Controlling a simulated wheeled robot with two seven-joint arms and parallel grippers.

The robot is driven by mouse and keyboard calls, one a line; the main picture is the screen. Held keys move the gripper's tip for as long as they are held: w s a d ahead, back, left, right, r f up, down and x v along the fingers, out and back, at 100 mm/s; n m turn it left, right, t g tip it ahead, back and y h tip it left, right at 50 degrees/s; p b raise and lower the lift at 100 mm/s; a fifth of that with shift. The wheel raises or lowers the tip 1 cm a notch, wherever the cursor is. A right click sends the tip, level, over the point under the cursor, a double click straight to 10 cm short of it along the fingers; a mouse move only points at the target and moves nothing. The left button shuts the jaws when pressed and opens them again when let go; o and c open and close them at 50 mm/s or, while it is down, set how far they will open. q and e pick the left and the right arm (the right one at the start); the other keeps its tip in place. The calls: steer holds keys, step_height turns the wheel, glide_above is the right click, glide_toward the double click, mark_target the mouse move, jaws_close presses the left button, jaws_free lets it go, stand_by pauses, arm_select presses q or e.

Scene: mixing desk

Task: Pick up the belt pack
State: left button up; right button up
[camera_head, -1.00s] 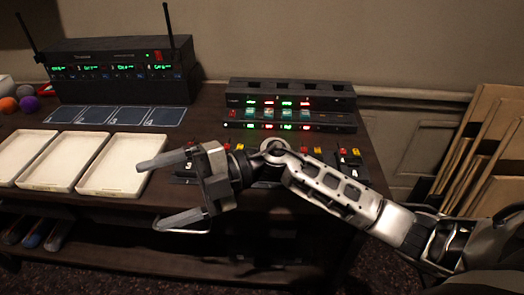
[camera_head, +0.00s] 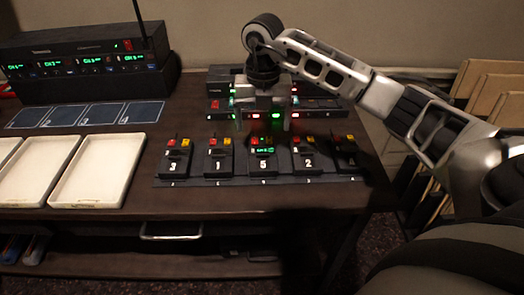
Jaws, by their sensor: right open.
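Several black belt packs stand in a row on a dark mat, each with a white number and red and yellow parts on top: belt pack 3 (camera_head: 173,164), belt pack 1 (camera_head: 217,166), belt pack 5 (camera_head: 263,165), belt pack 2 (camera_head: 308,164) and, at the right end, a darker one (camera_head: 344,161). Belt pack 5 shows a lit green display. My right gripper (camera_head: 263,122) points down with its fingers apart and empty, appearing just above and behind belt pack 5. I see no contact. My left gripper is out of view.
A charger unit (camera_head: 330,115) with lit displays stands behind the row, partly hidden by my right gripper. A receiver rack (camera_head: 85,75) stands at the back left, with blue marked squares (camera_head: 85,115) and white trays (camera_head: 97,172) before it. Boards (camera_head: 490,95) lean at the right.

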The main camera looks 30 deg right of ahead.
mark_target(262, 148)
step_height(262, 148, down, 8)
steer(key=shift+w+r+p, duration=0.1)
steer(key=shift+r+p, duration=0.05)
steer(key=shift+p, duration=0.25)
steer(key=c, duration=1.1)
steer(key=shift+r, duration=0.1)
steer(key=shift+c, duration=0.2)
